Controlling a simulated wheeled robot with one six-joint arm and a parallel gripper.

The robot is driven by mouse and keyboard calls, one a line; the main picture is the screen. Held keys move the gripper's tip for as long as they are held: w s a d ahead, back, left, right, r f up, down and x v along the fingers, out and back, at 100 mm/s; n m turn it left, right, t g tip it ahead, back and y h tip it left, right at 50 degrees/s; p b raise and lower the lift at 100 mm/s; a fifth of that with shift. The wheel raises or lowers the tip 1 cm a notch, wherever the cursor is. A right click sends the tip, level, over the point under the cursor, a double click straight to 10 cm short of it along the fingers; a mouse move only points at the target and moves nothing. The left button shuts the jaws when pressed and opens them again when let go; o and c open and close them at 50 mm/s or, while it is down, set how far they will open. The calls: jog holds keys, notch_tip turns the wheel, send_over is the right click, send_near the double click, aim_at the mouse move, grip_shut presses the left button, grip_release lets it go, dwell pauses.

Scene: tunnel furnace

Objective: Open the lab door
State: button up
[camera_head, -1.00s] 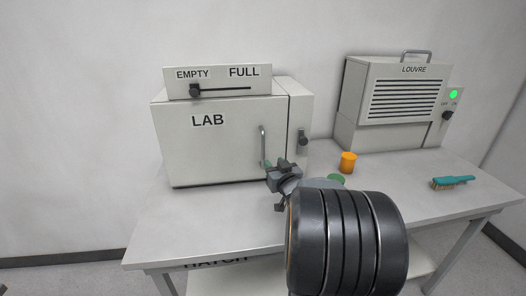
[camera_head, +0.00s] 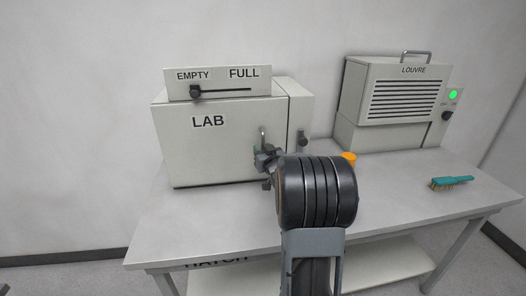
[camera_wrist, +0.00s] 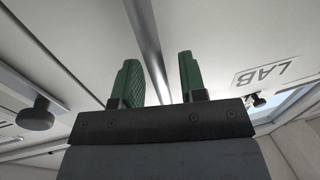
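The LAB door (camera_head: 205,155) is the pale front panel of the box at the left of the table, and it looks shut. Its vertical bar handle (camera_head: 263,134) is at the door's right side; my gripper hides the lower part. In the wrist view the handle (camera_wrist: 146,45) runs between the two green fingers. My gripper (camera_wrist: 162,80) is open, with a finger on each side of the bar and gaps showing. In the head view my gripper (camera_head: 264,157) is at the handle, partly hidden by my wrist.
A knob (camera_head: 302,139) is on the panel right of the door, and an EMPTY/FULL slider (camera_head: 195,91) is above. The LOUVRE box (camera_head: 405,95), an orange cylinder (camera_head: 349,157) and a teal brush (camera_head: 451,182) are to the right. The table's front left is clear.

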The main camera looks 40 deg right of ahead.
grip_shut()
jog(key=shift+s, duration=0.1)
dwell(0.4)
